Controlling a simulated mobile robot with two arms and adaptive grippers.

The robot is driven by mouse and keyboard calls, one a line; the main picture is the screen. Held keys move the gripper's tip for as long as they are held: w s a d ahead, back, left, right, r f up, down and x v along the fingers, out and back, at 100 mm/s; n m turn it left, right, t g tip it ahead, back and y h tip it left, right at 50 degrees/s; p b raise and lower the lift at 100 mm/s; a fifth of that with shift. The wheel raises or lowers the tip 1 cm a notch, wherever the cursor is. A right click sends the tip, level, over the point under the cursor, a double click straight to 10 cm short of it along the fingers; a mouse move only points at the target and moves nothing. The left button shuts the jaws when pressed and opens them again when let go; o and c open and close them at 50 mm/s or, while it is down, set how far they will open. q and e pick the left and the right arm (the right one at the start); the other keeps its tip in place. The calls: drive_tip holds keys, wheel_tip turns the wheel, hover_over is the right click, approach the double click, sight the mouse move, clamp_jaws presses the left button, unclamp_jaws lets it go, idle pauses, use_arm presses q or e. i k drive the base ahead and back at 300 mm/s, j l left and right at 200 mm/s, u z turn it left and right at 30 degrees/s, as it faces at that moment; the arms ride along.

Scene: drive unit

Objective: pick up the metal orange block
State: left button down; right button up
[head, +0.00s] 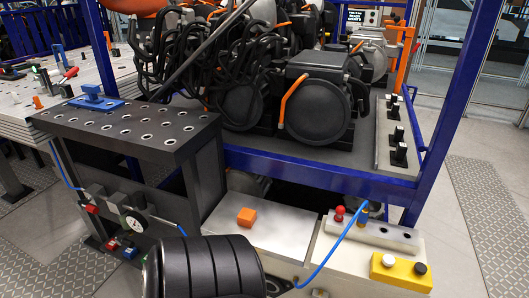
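A small orange block (246,217) lies on the pale flat top of a low unit (233,236), left of its middle. Nothing is seen touching the block, and its top and front faces show clearly. Neither of my grippers shows in the head view.
A black ribbed cylinder (205,268) fills the bottom foreground in front of the block. A dark perforated bench (132,128) stands left, with a gauge (134,223). A blue frame (320,177) with machinery rises behind. A blue hose (330,250), red knob (339,214) and yellow button box (401,271) are right.

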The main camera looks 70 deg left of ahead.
sight(246, 217)
drive_tip(key=u, duration=2.4)
